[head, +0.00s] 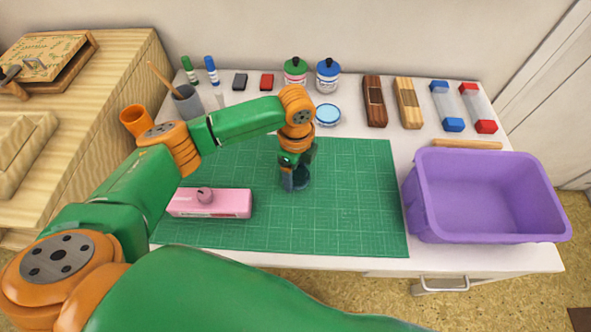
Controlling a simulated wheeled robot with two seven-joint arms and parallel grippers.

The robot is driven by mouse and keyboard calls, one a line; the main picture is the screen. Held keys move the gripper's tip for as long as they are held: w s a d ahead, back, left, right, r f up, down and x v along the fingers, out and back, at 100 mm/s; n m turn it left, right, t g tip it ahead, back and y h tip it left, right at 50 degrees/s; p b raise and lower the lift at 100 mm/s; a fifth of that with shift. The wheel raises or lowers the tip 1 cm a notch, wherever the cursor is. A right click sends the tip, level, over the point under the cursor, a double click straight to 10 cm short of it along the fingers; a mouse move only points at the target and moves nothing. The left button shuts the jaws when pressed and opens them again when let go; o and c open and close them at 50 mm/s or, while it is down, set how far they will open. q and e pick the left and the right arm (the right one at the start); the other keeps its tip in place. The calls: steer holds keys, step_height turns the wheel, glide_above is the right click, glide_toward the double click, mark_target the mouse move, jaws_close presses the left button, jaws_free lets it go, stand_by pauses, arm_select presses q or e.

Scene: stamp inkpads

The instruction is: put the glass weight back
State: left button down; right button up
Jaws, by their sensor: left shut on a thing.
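My left gripper (291,167) is over the middle of the green cutting mat (355,205), pointing down. It is shut on a dark, bluish, see-through round thing (303,181), which looks like the glass weight. The fingers hide part of it, and I cannot tell whether it touches the mat. A light blue round dish (328,114) with a pale rim lies on the white table behind the mat. My right gripper is not in view.
A pink box (222,203) with a knob lies on the mat's left. A purple bin (485,197) stands at the right. Green-lidded (295,75) and blue-lidded (327,80) jars, inkpads and wooden blocks line the back. The mat's right side is clear.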

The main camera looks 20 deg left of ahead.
mark_target(296, 172)
arm_select(q)
steer(key=shift+s+d+f, duration=0.1)
steer(key=shift+f, duration=0.1)
jaws_free()
steer(key=shift+s, duration=0.15)
steer(key=shift+r, duration=0.15)
step_height(296, 172, up, 12)
steer(key=shift+w, duration=0.35)
steer(key=shift+r, duration=0.1)
